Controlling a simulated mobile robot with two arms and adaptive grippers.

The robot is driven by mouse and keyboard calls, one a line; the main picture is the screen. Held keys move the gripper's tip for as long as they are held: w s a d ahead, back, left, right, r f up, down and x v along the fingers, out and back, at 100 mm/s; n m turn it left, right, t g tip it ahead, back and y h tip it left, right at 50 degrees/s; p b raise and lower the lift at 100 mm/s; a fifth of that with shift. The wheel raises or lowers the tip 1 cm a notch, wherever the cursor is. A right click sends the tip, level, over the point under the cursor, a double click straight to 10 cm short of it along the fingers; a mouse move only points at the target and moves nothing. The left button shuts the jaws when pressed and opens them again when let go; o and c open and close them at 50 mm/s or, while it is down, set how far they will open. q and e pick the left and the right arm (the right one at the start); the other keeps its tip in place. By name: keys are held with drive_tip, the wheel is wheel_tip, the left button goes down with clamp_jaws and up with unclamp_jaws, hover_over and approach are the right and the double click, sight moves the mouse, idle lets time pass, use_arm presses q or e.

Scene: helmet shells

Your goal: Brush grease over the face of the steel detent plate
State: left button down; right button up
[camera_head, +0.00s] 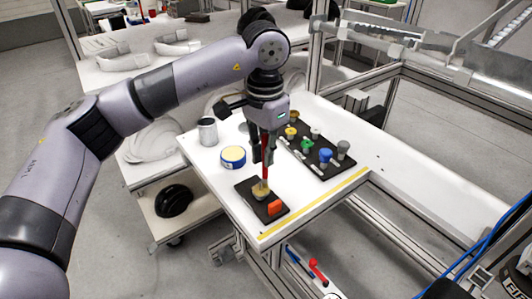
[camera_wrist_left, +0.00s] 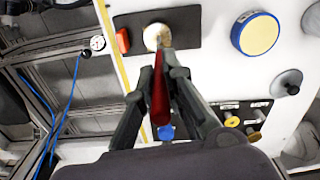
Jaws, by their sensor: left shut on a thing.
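My left gripper (camera_head: 264,160) is shut on the red handle of a brush (camera_head: 265,146) and points down over the bench. The brush hangs nearly upright. Its pale bristle end is at the small round detent plate (camera_head: 259,196), which sits on a dark mat (camera_head: 245,187). In the left wrist view the red handle (camera_wrist_left: 158,95) lies between the fingers and the bristles overlap the pale round plate (camera_wrist_left: 152,34). I cannot tell whether they touch it. A blue tin with a pale yellow top (camera_head: 233,157) stands behind the mat. My right gripper is not in view.
An orange block (camera_head: 275,208) lies on the mat beside the plate. A grey can (camera_head: 207,131) stands at the bench's left. A dark tray (camera_head: 318,163) with several coloured knobs is to the right. Yellow tape (camera_head: 315,207) marks the front edge. White bench is bare around the mat.

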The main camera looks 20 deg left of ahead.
use_arm(q)
drive_tip(key=shift+w+a, duration=0.1)
drive_tip(key=shift+a, duration=0.35)
drive_tip(key=shift+a, duration=0.3)
drive_tip(key=shift+s+a, duration=0.2)
drive_tip(key=shift+s, duration=0.1)
drive_tip(key=shift+s+a+b, duration=0.15)
drive_tip(key=shift+s+b, duration=0.15)
drive_tip(key=shift+s, duration=0.05)
drive_tip(key=shift+s+f, duration=0.1)
drive_tip(key=shift+s, duration=0.15)
drive_tip(key=shift+s+d, duration=0.3)
drive_tip(key=shift+s, duration=0.05)
drive_tip(key=shift+s+d+b, duration=0.1)
drive_tip(key=shift+d+b, duration=0.2)
drive_tip(key=shift+d, duration=0.1)
drive_tip(key=shift+w+d, duration=0.3)
drive_tip(key=shift+d, duration=0.3)
